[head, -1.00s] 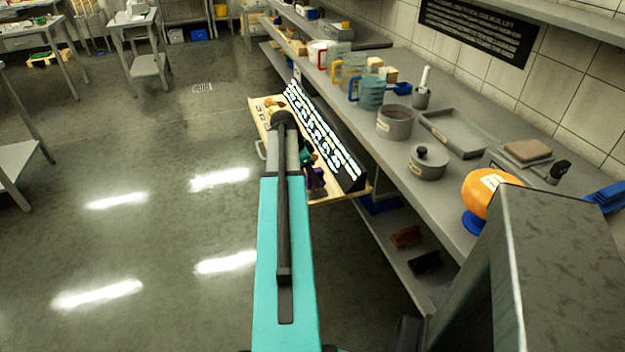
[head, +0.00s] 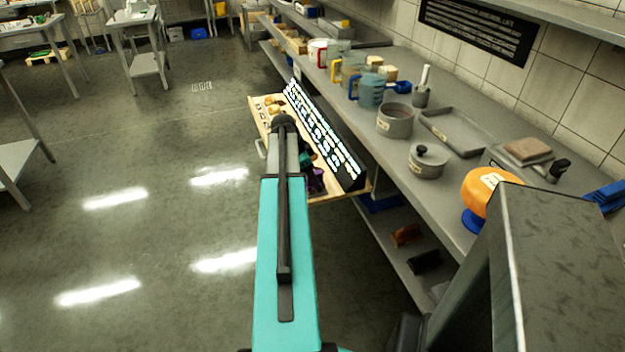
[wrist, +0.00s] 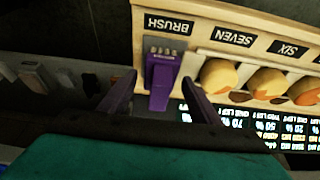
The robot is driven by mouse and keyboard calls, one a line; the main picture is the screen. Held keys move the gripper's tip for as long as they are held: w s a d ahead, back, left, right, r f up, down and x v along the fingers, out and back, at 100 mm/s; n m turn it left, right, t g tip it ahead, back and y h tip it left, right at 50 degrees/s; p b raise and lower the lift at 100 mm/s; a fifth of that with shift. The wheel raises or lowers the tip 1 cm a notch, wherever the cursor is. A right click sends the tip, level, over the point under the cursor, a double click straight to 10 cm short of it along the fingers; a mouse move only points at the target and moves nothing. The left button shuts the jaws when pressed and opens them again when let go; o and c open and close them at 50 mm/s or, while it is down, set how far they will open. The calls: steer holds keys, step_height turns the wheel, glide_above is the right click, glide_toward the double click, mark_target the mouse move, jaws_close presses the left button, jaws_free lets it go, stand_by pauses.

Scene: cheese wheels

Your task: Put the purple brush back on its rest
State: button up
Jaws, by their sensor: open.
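The purple brush (wrist: 160,82) lies at the BRUSH label (wrist: 167,25) on a pale wooden tray, its pale bristly end towards the label. In the wrist view it shows between the two fingers of my gripper (wrist: 158,80), which stand apart with a gap on each side of it. I cannot tell how far above or around the brush the fingertips are. The rest under the brush is mostly hidden. In the head view a small purple patch (head: 316,180) shows beside my arm, and my gripper is hidden behind the arm.
Yellow-orange cheese pieces (wrist: 220,74) sit beside the brush at the SEVEN and SIX labels. A black lettered board (head: 325,140) stands along the tray (head: 345,194). The grey counter (head: 455,185) to the right holds pots and jugs. Open floor lies left.

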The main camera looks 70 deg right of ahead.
steer(key=shift+r, duration=0.15)
steer(key=b+v, duration=0.1)
steer(key=v, duration=1.1)
stand_by(0.7)
